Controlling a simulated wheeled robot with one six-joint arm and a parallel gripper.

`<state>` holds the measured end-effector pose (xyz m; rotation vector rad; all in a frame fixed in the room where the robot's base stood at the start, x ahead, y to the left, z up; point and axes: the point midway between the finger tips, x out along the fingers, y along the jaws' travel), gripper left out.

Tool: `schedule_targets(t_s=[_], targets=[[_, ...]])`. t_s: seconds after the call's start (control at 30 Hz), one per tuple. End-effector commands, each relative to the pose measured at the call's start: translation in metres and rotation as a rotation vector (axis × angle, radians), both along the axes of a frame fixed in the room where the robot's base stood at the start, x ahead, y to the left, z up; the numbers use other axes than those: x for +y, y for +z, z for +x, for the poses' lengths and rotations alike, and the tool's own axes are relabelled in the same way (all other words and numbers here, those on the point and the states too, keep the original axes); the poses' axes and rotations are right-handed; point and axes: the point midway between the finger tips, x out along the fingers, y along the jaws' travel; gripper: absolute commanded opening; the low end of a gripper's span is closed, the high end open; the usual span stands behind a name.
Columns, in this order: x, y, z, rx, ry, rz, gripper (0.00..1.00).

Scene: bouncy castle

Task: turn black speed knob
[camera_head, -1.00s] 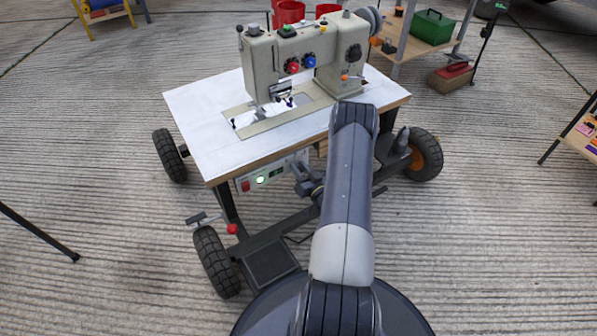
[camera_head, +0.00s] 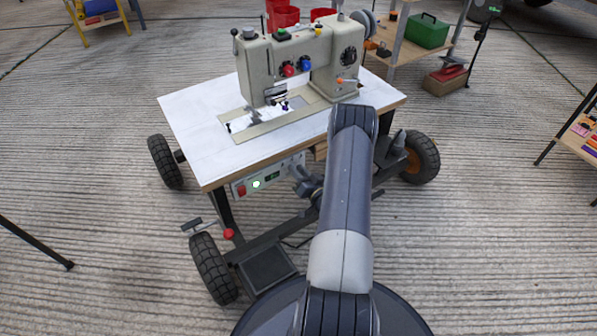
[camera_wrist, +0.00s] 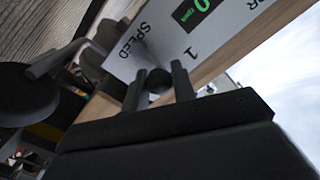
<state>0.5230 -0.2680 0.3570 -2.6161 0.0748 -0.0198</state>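The black speed knob (camera_wrist: 159,80) shows in the wrist view on a pale panel, beside the printed word SPEED. My gripper (camera_wrist: 162,76) is open, with one finger on each side of the knob. A narrow gap seems to remain beside the knob, and I cannot tell whether either finger touches it. In the head view, the control panel (camera_head: 281,174) is under the front edge of the sewing machine table. My gripper (camera_head: 303,184) is at its right end and hides the knob there. A green digital display (camera_wrist: 202,5) reads 0 rpm.
The sewing machine (camera_head: 300,60) stands on a white wheeled table (camera_head: 200,120) above the panel. A red switch (camera_head: 240,190) and a lit green button (camera_head: 257,184) are left of the display. The table edge (camera_wrist: 240,47) runs close by the fingers.

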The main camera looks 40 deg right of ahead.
Motion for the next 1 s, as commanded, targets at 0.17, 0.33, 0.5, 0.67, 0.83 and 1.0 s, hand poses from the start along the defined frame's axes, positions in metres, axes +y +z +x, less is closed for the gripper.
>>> schedule_targets(t_s=[0.17,0.33,0.5,0.67,0.83,1.0], targets=[[0.000,0.000,0.000,0.000,0.000,0.000,0.40],[0.000,0.000,0.000,0.000,0.000,-0.001,0.44],[0.000,0.000,-0.003,0.001,-0.002,-0.001,0.44],[0.000,0.001,-0.024,0.003,-0.004,0.003,0.44],[0.002,0.002,-0.061,0.002,-0.007,0.004,0.44],[0.004,0.001,-0.090,0.002,-0.004,0.002,0.44]])
